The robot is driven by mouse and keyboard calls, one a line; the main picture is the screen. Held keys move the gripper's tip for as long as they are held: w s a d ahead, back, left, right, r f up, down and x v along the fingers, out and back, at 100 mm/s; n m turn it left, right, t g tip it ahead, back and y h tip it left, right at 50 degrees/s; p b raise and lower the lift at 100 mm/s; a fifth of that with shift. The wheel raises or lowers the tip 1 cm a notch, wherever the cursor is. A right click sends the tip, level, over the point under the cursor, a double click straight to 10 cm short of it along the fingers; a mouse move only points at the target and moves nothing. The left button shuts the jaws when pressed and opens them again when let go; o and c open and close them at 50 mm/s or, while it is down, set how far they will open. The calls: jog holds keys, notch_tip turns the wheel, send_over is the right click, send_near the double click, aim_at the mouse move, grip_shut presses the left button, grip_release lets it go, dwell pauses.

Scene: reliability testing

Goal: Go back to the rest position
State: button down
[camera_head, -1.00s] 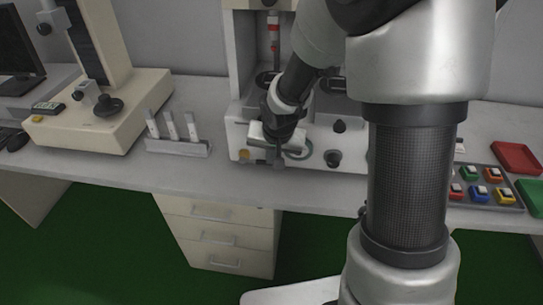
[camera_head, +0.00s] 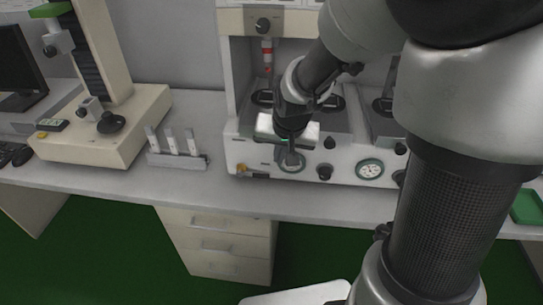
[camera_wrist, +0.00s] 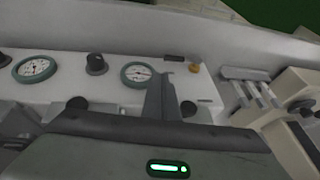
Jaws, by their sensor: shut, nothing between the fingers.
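My gripper (camera_head: 291,158) hangs in front of the white test machine (camera_head: 345,150) in the head view. Its fingers are shut with nothing held. It overlaps a round gauge on the machine's front panel; whether it touches the panel cannot be told. In the wrist view the shut fingers (camera_wrist: 160,95) show as a grey shape in front of the panel, beside a round gauge (camera_wrist: 137,73).
A rack with several upright pieces (camera_head: 177,158) stands left of the machine. A beige instrument (camera_head: 105,130) is farther left. Dark knobs (camera_head: 325,172) and a second gauge (camera_head: 370,169) line the panel. A green tray (camera_head: 527,207) is at the right edge.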

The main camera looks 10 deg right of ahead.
jog(key=s+d+r+n+p, duration=0.1)
jog(key=s+r+n, duration=0.3)
jog(key=s+r, duration=1.4)
notch_tip(320, 180, up, 12)
jog(key=s+p, duration=0.1)
jog(key=p, duration=1.2)
jog(key=shift+s+d+f+t, duration=0.2)
jog(key=shift+s+f+t, duration=0.05)
jog(key=shift+t, duration=0.15)
jog(key=shift+d, duration=0.1)
